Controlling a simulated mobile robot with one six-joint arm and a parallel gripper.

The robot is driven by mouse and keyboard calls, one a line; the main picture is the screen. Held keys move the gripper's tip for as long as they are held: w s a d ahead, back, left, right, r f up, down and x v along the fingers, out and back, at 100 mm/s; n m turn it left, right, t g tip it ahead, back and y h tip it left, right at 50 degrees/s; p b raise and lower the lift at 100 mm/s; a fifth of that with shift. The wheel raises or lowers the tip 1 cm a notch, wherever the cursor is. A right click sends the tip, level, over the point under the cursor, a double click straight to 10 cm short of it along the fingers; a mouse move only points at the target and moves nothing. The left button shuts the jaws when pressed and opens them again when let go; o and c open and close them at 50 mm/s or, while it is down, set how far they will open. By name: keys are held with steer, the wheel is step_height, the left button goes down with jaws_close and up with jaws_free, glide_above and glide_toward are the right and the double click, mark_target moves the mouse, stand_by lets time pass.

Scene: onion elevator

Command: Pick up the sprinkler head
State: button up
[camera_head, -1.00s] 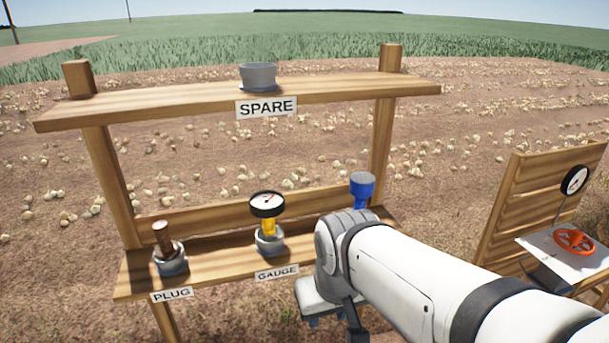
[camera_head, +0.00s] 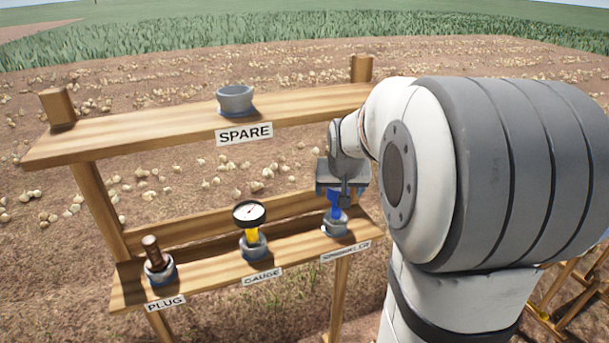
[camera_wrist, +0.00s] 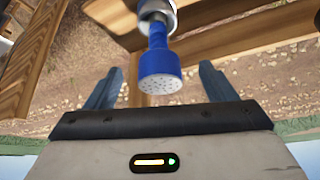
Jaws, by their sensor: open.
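The sprinkler head is blue with a pale perforated face. In the head view its blue lower part (camera_head: 333,207) stands in a grey cup (camera_head: 335,224) above the sprinkler label on the lower shelf. My gripper (camera_head: 337,192) is over it and hides its top. In the wrist view the sprinkler head (camera_wrist: 160,72) lies between the two spread fingers of my gripper (camera_wrist: 157,88), with a gap on both sides. The gripper is open and holds nothing.
The wooden lower shelf (camera_head: 290,246) also carries a gauge (camera_head: 250,215) and a brown plug (camera_head: 153,255), each in a cup. Posts flank the rack.

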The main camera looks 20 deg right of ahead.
steer(key=shift+w+d+f, duration=0.2)
steer(key=shift+w+d, duration=0.15)
steer(key=shift+p+x, duration=1.15)
steer(key=shift+x, duration=2.4)
steer(key=shift+a, duration=0.1)
steer(key=c, duration=1.2)
